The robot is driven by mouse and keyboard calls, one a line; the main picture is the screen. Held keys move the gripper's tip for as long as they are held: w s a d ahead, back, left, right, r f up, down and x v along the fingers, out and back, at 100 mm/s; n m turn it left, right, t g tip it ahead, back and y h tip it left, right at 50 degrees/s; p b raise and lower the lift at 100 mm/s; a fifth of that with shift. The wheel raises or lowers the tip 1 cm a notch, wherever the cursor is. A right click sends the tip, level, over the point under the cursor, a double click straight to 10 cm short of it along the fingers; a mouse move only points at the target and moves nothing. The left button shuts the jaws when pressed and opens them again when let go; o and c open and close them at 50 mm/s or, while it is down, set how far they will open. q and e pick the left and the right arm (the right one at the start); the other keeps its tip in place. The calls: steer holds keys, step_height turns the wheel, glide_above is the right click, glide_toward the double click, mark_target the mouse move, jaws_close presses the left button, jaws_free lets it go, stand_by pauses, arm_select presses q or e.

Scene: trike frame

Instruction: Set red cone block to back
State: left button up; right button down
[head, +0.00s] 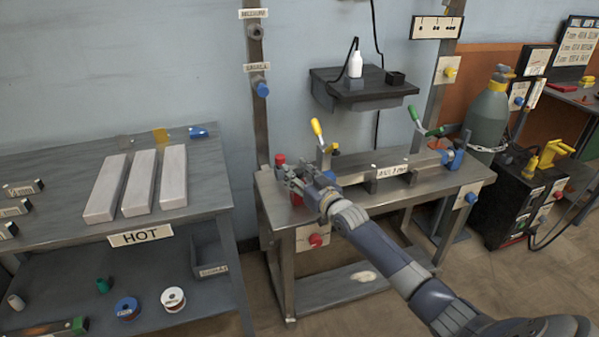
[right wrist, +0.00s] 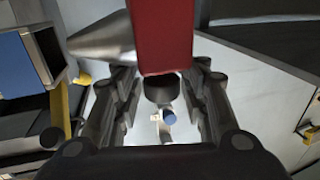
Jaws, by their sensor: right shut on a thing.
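The red cone block shows in the right wrist view as a red body (right wrist: 165,35) with a silver cone pointing left. My right gripper (right wrist: 163,78) is shut on it, with the fingers either side of a dark round part below the red body. In the head view my right gripper (head: 290,177) is at the left end of the metal workbench (head: 345,211), where a small red part (head: 297,200) shows beside the fingers. The gripper hides most of the block there, and I cannot tell whether it touches the bench. My left gripper is not in view.
A red-topped item (head: 280,160) stands close behind the gripper. A yellow-handled clamp (head: 318,129) and a labelled fixture bar (head: 387,172) are to its right, with a green-handled clamp (head: 420,122) farther right.

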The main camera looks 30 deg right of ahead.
steer(key=shift+a+f, duration=0.15)
steer(key=shift+a, duration=0.2)
steer(key=c, duration=1.3)
jaws_free()
steer(key=shift+a, duration=0.15)
steer(key=shift+s+f, duration=0.1)
steer(key=shift+s, duration=0.35)
steer(key=s, duration=1.1)
steer(key=shift+d+r, duration=0.2)
steer(key=shift+d, duration=0.15)
